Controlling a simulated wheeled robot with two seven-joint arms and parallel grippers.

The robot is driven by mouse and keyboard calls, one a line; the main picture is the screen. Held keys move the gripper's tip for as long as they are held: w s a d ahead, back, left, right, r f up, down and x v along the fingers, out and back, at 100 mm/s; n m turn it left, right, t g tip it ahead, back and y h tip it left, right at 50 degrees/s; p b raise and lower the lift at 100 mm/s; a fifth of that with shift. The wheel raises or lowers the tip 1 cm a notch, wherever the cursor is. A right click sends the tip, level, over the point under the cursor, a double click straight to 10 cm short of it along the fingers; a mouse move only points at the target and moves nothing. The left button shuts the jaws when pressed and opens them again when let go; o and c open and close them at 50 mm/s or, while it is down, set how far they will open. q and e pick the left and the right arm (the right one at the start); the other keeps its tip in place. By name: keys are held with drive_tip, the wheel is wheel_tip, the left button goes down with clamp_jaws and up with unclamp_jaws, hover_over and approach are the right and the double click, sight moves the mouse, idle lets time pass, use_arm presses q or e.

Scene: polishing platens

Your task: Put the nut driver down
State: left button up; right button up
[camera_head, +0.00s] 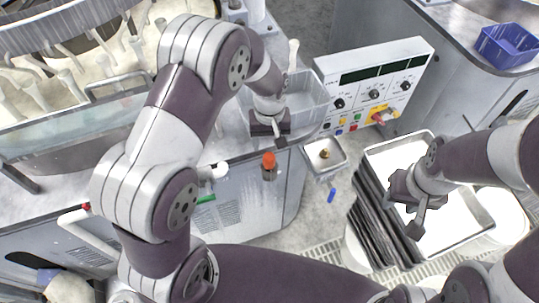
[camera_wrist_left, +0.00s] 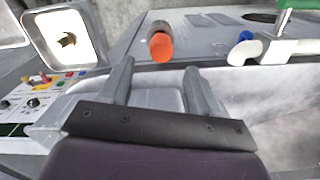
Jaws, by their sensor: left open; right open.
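A tool with a green handle (camera_wrist_left: 298,4) and a thin metal shaft (camera_wrist_left: 284,18), which looks like the nut driver, is cut off at the top right of the left wrist view. A green piece (camera_head: 205,198), probably its handle, shows by the front edge of the counter in the head view. My left gripper (camera_head: 272,138) is open and empty, over the front of a clear bin (camera_head: 307,105). Its spread fingers (camera_wrist_left: 157,85) show in the left wrist view with nothing between them. My right gripper (camera_head: 410,218) is open and empty over a white tray (camera_head: 377,148).
An orange-capped bottle (camera_head: 268,168) stands by the counter edge, near a white fitting (camera_head: 214,172). A control box (camera_head: 374,85) stands behind. A small tray (camera_head: 325,168) holds a brass part (camera_head: 324,153). A blue basket (camera_head: 508,45) is far right.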

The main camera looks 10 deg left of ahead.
use_arm(q)
wheel_tip(320, 180, up, 2)
drive_tip(key=shift+r, duration=0.1)
drive_tip(key=s+a+r+m, duration=0.2)
drive_tip(key=s+a+r, duration=0.1)
drive_tip(key=s, duration=0.4)
drive_tip(key=s+a+r+m+t, duration=0.1)
drive_tip(key=s+a+r+m, duration=0.1)
drive_tip(key=s, duration=0.4)
drive_tip(key=shift+s+a+r, duration=0.35)
drive_tip(key=shift+a+r, duration=0.1)
drive_tip(key=shift+s, duration=0.15)
